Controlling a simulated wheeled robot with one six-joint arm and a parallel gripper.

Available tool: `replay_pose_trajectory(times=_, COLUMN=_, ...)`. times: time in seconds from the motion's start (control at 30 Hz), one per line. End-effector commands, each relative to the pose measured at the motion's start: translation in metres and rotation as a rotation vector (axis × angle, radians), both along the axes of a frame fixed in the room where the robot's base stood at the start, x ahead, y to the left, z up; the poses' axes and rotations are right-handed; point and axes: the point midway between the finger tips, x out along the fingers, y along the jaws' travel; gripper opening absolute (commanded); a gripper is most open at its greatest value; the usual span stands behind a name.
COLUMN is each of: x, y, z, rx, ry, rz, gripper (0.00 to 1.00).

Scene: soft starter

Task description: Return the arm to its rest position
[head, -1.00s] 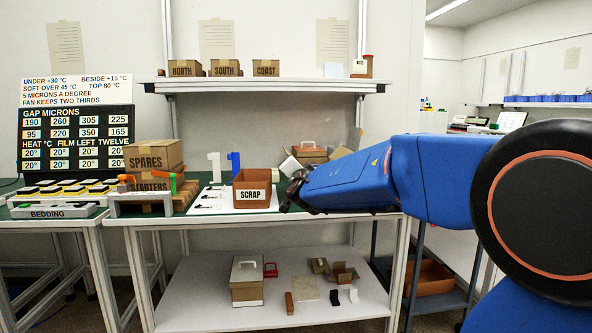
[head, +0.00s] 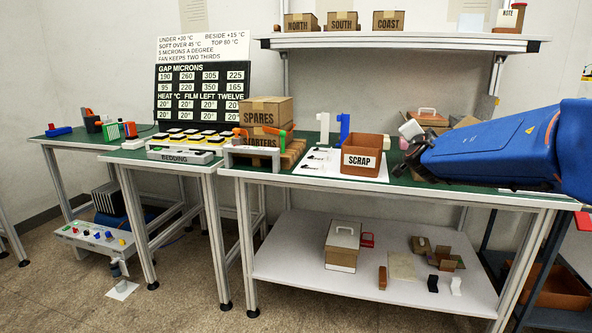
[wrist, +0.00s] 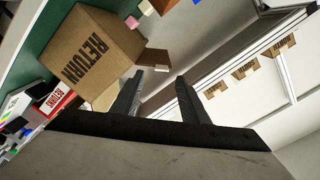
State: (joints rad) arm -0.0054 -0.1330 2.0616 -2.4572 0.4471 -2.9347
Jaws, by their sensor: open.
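My arm is blue and reaches in from the right over the bench in the head view. My gripper (head: 408,158) is at its dark end, just right of the brown SCRAP box (head: 362,156). In the wrist view the two dark fingers of my gripper (wrist: 158,98) stand apart with nothing between them. A cardboard box marked RETURN (wrist: 100,52) lies beyond the fingers to the upper left in the wrist view, apart from them.
A shelf (head: 400,43) with NORTH, SOUTH and COAST boxes hangs above the bench. SPARES (head: 264,111) and STARTERS boxes and a BEDDING tray (head: 180,157) stand left of SCRAP. A lower shelf (head: 300,250) holds loose items.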

Motion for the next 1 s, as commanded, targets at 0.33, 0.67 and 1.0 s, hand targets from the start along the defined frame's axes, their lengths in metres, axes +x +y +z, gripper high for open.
replay_pose_trajectory(times=0.33, x=-0.028, y=-0.017, z=0.002, rx=0.298, ry=-0.086, rz=-0.072, gripper=0.41)
replay_pose_trajectory(times=0.67, x=-0.080, y=-0.046, z=-0.006, rx=0.836, ry=-0.268, rz=-0.213, gripper=0.41)
replay_pose_trajectory(times=1.0, x=-0.186, y=-0.084, z=-0.058, rx=1.802, ry=-0.716, rz=-0.523, gripper=0.41)
